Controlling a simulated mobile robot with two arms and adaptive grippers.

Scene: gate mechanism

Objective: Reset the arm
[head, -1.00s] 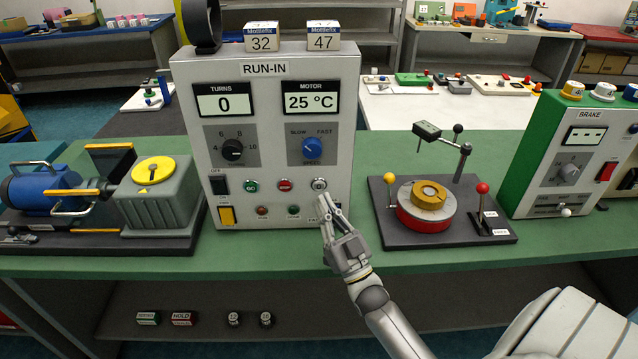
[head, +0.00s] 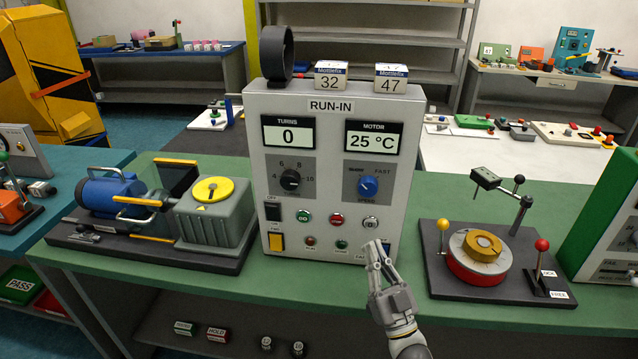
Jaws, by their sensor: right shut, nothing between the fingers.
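A fixture on a black base (head: 436,281) stands right of the RUN-IN box (head: 335,190). It has a jointed arm (head: 507,191) with a black block at its end and a black ball knob, raised above a red disc (head: 476,268) with a brass ring. A yellow-knobbed lever (head: 443,227) and a red-knobbed lever (head: 541,248) stand on the base. My right gripper (head: 375,246) is shut and empty in front of the box's lower right corner, just below a grey round button (head: 369,221). My left gripper is not in view.
The TURNS display (head: 288,134) reads 0 and the MOTOR display (head: 374,139) reads 25 °C. A blue motor with a grey gearbox (head: 216,214) stands left of the box. A green BRAKE box (head: 606,222) stands at the right edge. The green bench front is clear.

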